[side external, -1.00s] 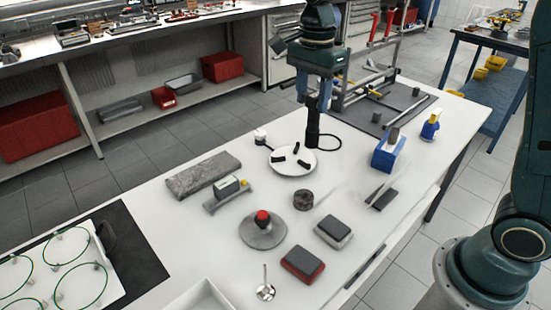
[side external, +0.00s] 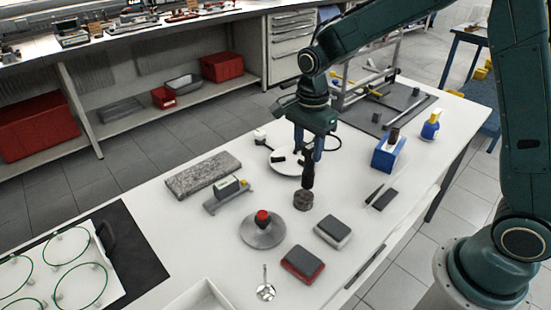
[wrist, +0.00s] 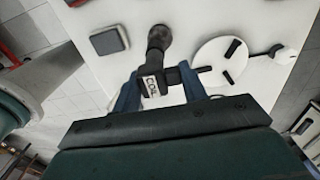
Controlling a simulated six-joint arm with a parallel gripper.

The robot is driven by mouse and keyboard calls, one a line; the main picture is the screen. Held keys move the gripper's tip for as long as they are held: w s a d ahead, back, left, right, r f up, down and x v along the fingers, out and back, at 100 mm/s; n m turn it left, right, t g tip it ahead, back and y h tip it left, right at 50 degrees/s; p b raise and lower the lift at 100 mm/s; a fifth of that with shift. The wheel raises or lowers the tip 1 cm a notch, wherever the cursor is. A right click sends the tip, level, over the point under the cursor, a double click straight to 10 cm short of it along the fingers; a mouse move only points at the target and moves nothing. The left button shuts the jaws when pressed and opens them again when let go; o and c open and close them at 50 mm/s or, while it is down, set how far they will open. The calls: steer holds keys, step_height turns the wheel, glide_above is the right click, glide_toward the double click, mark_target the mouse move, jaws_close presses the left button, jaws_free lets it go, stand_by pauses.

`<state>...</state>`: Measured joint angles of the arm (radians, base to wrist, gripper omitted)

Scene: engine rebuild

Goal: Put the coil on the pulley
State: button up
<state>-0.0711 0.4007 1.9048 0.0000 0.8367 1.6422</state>
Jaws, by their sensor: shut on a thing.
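My gripper (side external: 308,152) is shut on the coil (side external: 308,173), a dark, slim part held upright. The wrist view shows the coil with a white "COIL" label (wrist: 151,86) between my blue-grey fingers. A short, dark grey cylinder (side external: 303,201), which looks like the pulley, stands on the white bench directly under the coil's lower end. I cannot tell whether the coil touches it. In the wrist view the coil's far end and the cylinder (wrist: 158,36) overlap.
A white round plate (side external: 284,166) with black pieces lies just behind. A grey disc with a red knob (side external: 263,229) is at front left. A blue box (side external: 388,155) stands at right.

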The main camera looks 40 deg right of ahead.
mark_target(307, 160)
steer(key=shift+f, duration=2.25)
steer(key=o, duration=1)
step_height(307, 160, up, 11)
steer(key=shift+r, duration=0.65)
